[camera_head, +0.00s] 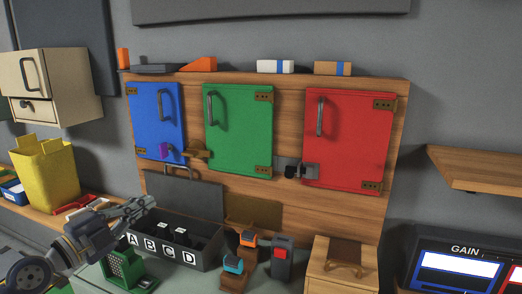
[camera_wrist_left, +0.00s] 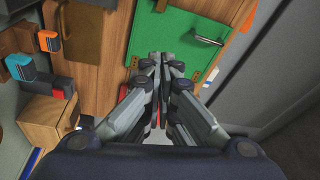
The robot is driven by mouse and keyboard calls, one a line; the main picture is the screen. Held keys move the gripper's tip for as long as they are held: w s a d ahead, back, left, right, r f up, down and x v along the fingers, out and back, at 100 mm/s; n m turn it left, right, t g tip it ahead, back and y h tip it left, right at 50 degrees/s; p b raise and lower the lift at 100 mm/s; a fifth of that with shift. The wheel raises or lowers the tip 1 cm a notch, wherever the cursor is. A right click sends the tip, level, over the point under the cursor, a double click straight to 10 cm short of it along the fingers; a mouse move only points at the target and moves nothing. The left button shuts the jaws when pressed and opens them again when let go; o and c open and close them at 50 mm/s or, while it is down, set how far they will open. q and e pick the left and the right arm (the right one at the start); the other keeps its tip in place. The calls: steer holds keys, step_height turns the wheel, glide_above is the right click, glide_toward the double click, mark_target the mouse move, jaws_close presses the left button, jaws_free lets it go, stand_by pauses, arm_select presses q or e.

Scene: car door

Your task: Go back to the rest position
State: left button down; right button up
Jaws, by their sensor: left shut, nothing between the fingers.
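My left gripper (camera_head: 143,206) is at the lower left of the head view, above the work surface and in front of the left end of a dark lettered box (camera_head: 202,262). Its fingers are together with nothing between them. In the left wrist view the shut fingertips (camera_wrist_left: 158,60) point toward the wooden panel and the green door (camera_wrist_left: 185,35). My left arm comes in from the lower left corner. My right gripper is in neither view.
A wooden panel (camera_head: 330,228) carries shut blue (camera_head: 150,115), green (camera_head: 240,130) and red (camera_head: 350,140) doors. A yellow bin (camera_head: 45,178) stands at left. A wooden box (camera_head: 338,265) stands at right.

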arm_select(q)
steer(key=s+a+f+n+g+y, duration=0.1)
steer(key=s+a+f+n+y, duration=0.1)
steer(key=s+f+n+y, duration=0.7)
steer(key=s+a+f+n+g+y, duration=0.2)
steer(key=s+f+n+y, duration=0.25)
steer(key=f+n, duration=0.75)
steer(key=s+d+f+g+h, duration=0.1)
steer(key=s+d+f+g, duration=0.3)
steer(key=s, duration=0.3)
steer(key=s+d+f+m+g+h, duration=0.1)
steer(key=s+d+f+g+h, duration=0.15)
steer(key=s+f, duration=0.5)
steer(key=s+d+f+g+h, duration=0.1)
steer(key=s+d+f+g, duration=0.35)
steer(key=s, duration=0.35)
step_height(320, 180, down, 27)
steer(key=s, duration=0.1)
steer(key=s+a+f+g, duration=0.1)
steer(key=s+a+f, duration=0.2)
steer(key=s+f, duration=1.2)
steer(key=shift+s+m+y, duration=0.3)
steer(key=shift+s+y, duration=0.1)
steer(key=shift+s, duration=0.6)
